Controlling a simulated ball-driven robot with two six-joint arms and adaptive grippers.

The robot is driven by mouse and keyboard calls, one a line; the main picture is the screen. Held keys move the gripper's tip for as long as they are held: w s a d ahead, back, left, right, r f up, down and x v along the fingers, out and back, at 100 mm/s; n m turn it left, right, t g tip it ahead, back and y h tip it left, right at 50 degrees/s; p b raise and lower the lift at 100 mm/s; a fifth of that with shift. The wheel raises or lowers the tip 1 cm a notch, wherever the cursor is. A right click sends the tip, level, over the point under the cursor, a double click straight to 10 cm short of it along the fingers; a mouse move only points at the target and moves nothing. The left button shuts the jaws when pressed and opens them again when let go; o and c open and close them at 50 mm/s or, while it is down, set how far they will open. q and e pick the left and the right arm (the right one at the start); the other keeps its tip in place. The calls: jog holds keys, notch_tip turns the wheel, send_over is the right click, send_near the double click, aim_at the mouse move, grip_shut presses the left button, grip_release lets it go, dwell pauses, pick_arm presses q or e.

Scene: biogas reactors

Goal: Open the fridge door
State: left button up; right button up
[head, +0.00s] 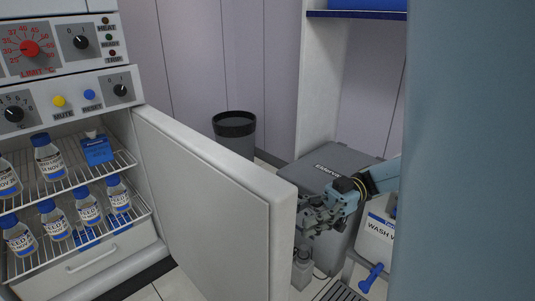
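The white fridge door (205,205) stands wide open, swung out from the fridge (75,275) on the left. Its inner face and thick right edge show; its outer face and any handle there are hidden. My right gripper (306,217) is just right of the door's free edge, on the outer side. The door edge hides part of its fingers, so I cannot tell whether they are open, shut or touching the door. My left gripper is not in view.
Bottles with blue caps (48,155) stand on wire shelves (125,162) inside the fridge. A dark bin (234,135) stands behind the door. A grey lidded box (335,165) and a white wash container (375,240) are close to my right arm.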

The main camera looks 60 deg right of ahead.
jog(key=v, duration=0.3)
jog(key=shift+s+d, duration=0.15)
jog(key=shift+d, duration=0.15)
dwell(0.3)
